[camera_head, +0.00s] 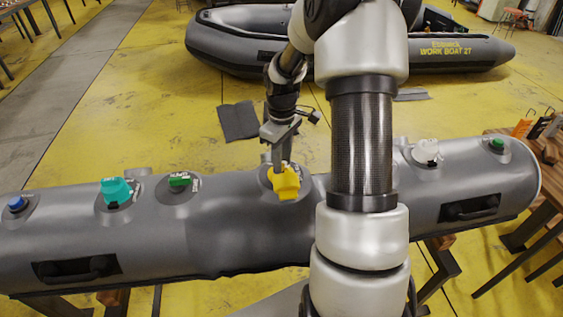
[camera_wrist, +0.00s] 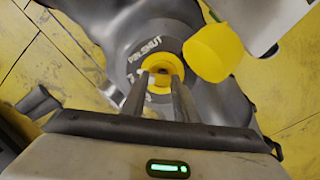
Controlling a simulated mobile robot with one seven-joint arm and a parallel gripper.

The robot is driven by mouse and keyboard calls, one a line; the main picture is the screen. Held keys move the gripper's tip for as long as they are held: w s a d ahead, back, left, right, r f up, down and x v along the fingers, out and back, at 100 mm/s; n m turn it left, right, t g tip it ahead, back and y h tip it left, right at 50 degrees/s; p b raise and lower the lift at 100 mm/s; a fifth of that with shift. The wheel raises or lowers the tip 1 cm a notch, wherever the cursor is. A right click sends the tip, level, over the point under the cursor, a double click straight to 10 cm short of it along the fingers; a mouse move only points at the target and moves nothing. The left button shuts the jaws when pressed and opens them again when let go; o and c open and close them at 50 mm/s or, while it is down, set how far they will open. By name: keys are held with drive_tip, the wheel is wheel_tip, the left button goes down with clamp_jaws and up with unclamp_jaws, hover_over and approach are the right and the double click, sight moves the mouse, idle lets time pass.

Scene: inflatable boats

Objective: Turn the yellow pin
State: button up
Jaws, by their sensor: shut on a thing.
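The yellow pin sits inside a yellow valve (camera_head: 285,182) on top of the grey inflatable tube (camera_head: 225,235), near its middle. In the wrist view the yellow valve ring (camera_wrist: 163,70) surrounds a small dark centre, and its yellow cap (camera_wrist: 213,52) hangs open to the right. My gripper (camera_head: 281,166) points down at this valve. In the wrist view the tips of its two fingers (camera_wrist: 160,80) are at the ring's centre, close together and shut on the yellow pin. The pin itself is mostly hidden between the fingers.
Other valves along the tube are blue (camera_head: 15,203), teal (camera_head: 116,191), green (camera_head: 180,180), white (camera_head: 426,150) and green at the right end (camera_head: 497,145). A grey boat (camera_head: 230,40) lies behind on the yellow floor. A wooden table (camera_head: 535,190) stands at the right.

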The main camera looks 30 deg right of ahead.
drive_tip(key=m+b, duration=0.1)
drive_tip(key=m, duration=0.3)
drive_tip(key=shift+m, duration=0.4)
drive_tip(key=shift+s+m+b, duration=0.1)
drive_tip(key=shift+m+b, duration=0.35)
drive_tip(key=shift+m, duration=1.75)
drive_tip(key=o, duration=1.1)
drive_tip(key=shift+c, duration=0.2)
drive_tip(key=shift+r, duration=0.1)
wheel_tip(320, 180, up, 17)
drive_tip(key=shift+r, duration=0.15)
